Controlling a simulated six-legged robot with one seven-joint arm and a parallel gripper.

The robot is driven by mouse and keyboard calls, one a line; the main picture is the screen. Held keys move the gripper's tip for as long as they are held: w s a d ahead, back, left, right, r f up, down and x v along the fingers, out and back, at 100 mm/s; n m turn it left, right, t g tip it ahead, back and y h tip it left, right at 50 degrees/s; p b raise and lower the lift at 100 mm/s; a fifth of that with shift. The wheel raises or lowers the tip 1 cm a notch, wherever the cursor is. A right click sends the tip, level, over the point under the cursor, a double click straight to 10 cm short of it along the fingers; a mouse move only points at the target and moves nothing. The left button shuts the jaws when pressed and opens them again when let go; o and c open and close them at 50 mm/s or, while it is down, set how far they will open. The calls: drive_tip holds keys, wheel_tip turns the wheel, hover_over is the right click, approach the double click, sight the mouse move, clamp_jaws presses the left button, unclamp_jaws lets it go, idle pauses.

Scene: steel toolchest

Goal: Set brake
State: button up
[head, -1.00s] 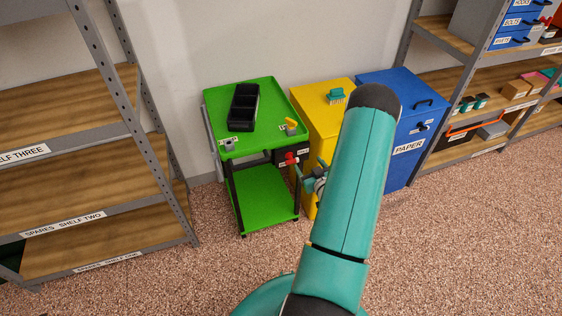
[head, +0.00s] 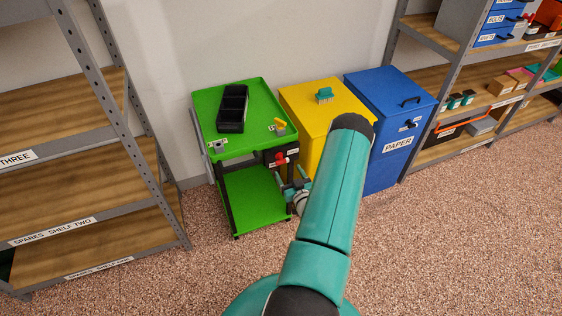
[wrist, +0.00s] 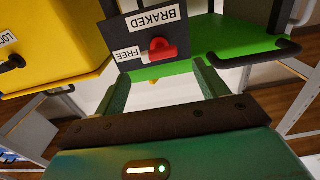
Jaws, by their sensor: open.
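The green cart (head: 213,162) stands against the wall. On its dark side panel is a red brake lever (head: 280,160). In the wrist view, which looks upside down, the red lever (wrist: 161,50) sits between a BRAKED label (wrist: 157,18) and a FREE label (wrist: 127,53), with its end close to FREE. My gripper (wrist: 160,82) is open, its two fingers apart and pointing toward the panel, with nothing between them. The lever shows just beyond the fingertips, apart from them. In the head view my gripper (head: 291,186) is just below and right of the lever, partly hidden by my arm.
A black divided tray (head: 231,108) and a yellow-handled item (head: 280,125) are on the cart top. A yellow bin (head: 305,110) with a teal brush (head: 325,95) and a blue PAPER bin (head: 378,88) stand right of the cart. Shelving flanks both sides. Floor in front is clear.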

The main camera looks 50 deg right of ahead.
sight(283, 162)
drive_tip(key=x, duration=0.7)
drive_tip(key=shift+w+d, duration=0.1)
drive_tip(key=shift+w, duration=0.1)
drive_tip(key=c, duration=1)
